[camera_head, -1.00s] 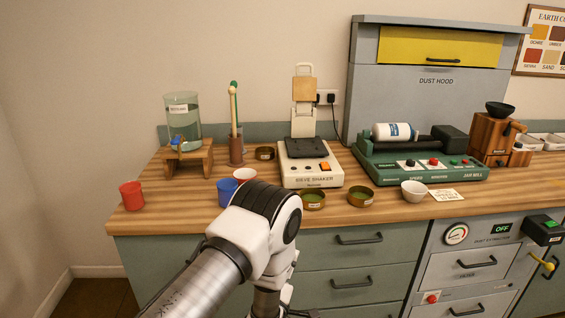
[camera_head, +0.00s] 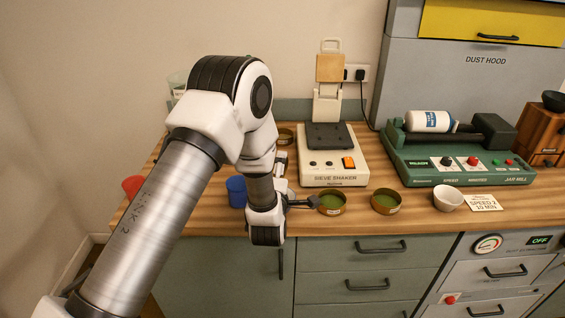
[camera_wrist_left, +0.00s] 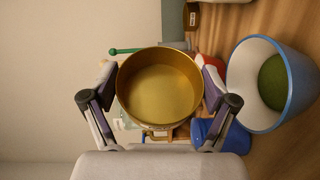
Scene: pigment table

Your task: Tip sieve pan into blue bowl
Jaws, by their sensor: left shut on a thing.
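My left gripper (camera_wrist_left: 160,76) is shut on a brass sieve pan (camera_wrist_left: 160,92), with one finger on each side of its rim. The pan's hollow side faces the wrist camera, and its brass inside looks bare. The view is rolled, with the wall to the left, so the pan appears turned on its side. The blue bowl (camera_wrist_left: 303,88), with green powder inside, stands on the table to the right of the pan in the wrist view, apart from it in the picture.
Two brass pans with green contents (camera_head: 332,203) (camera_head: 386,202) stand at the front edge, by the sieve shaker (camera_head: 333,172). A white bowl (camera_head: 448,198) is farther right. A blue cup (camera_head: 236,191) and a red cup (camera_head: 132,186) stand left.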

